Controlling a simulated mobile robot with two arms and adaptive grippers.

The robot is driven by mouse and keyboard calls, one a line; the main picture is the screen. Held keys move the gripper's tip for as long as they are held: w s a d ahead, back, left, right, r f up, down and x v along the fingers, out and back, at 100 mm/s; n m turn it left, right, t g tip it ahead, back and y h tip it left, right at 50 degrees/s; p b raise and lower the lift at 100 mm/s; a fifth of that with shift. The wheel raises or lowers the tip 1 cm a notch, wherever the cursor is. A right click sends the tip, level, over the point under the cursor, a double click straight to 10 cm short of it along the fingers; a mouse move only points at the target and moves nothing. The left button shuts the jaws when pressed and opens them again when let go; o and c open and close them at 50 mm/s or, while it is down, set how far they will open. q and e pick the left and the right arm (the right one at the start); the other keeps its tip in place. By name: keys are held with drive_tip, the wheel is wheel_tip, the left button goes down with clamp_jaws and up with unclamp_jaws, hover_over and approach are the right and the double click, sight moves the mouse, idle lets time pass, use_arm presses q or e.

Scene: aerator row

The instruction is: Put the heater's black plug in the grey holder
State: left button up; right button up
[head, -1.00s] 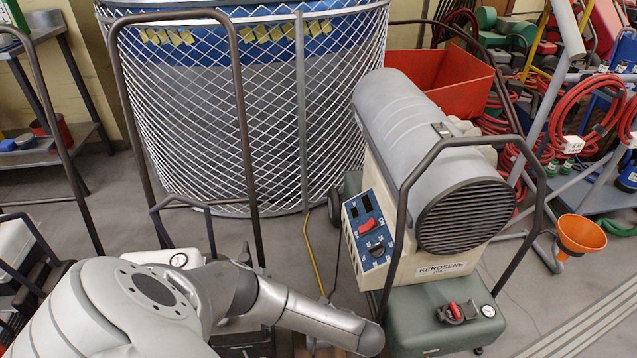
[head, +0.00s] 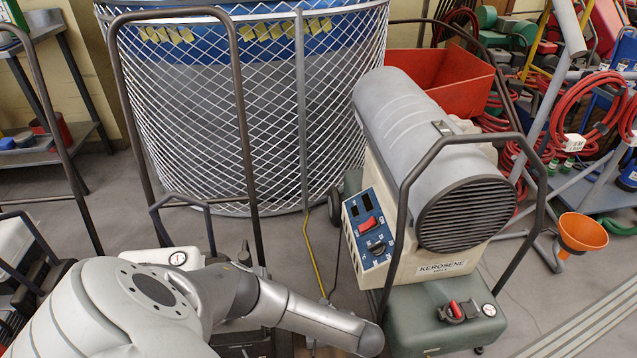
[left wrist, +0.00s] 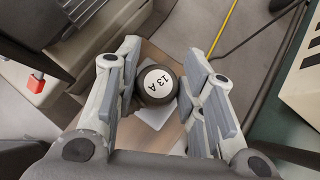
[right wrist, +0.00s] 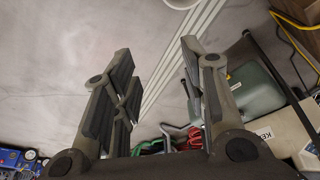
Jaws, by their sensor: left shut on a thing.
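The heater (head: 405,115) is a grey cylinder on a cream body marked KEROSENE, over a green tank, right of centre in the head view. In the left wrist view, the black plug (left wrist: 157,84) has a round white "13 A" label facing the camera. My left gripper (left wrist: 160,88) is shut on it. A pale flat piece (left wrist: 155,115) lies beneath the plug on a brown surface; I cannot tell if it is the grey holder. My left arm hides its gripper in the head view. My right gripper (right wrist: 158,60) is open and empty, and shows only in its wrist view.
A dark cable (left wrist: 265,35) and a yellow line (left wrist: 222,28) run over the floor beside the heater. A mesh cage (head: 250,110) stands behind. Dark tube frames stand at left and around the heater. An orange funnel (head: 580,235) stands right, with open floor near it.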

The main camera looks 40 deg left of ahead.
use_arm(q)
drive_tip(key=shift+f, duration=0.35)
use_arm(e)
drive_tip(key=shift+r, duration=0.8)
drive_tip(key=shift+r, duration=0.1)
use_arm(q)
drive_tip(key=shift+f+b, duration=0.15)
drive_tip(key=shift+b, duration=0.2)
use_arm(e)
drive_tip(key=shift+d+r, duration=0.1)
drive_tip(key=shift+r, duration=0.2)
use_arm(q)
drive_tip(key=o, duration=1.2)
use_arm(e)
drive_tip(key=shift+s+r, duration=0.1)
drive_tip(key=shift+r, duration=0.05)
